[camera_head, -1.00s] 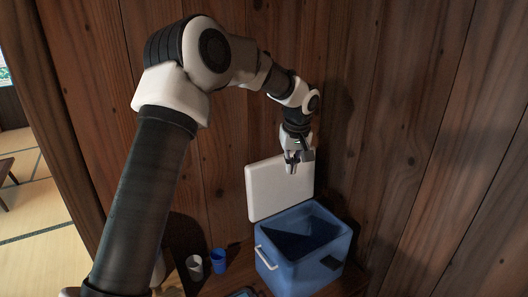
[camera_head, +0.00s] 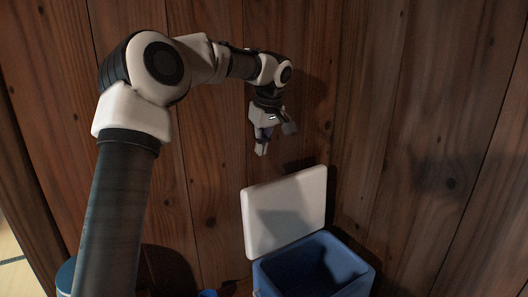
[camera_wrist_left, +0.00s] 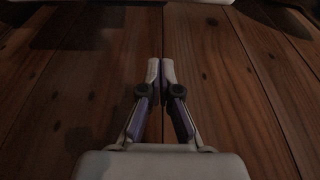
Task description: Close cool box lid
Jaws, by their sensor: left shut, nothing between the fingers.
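The cool box (camera_head: 318,268) is blue and stands at the bottom right of the head view, cut off by the lower edge. Its white lid (camera_head: 286,212) stands raised at the back of the box, leaning towards the wooden wall, so the box is open. My left gripper (camera_head: 262,150) is shut and empty, up and to the left of the lid's top edge, pointing down and apart from it. The left wrist view shows its two fingertips (camera_wrist_left: 160,72) together. A white edge (camera_wrist_left: 190,1), perhaps the lid's, shows at the top there. My right gripper is not seen.
A wooden plank wall (camera_head: 400,120) stands behind and right of the box. A blue cup (camera_head: 208,293) is partly visible at the bottom edge, left of the box. The space above the lid is clear.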

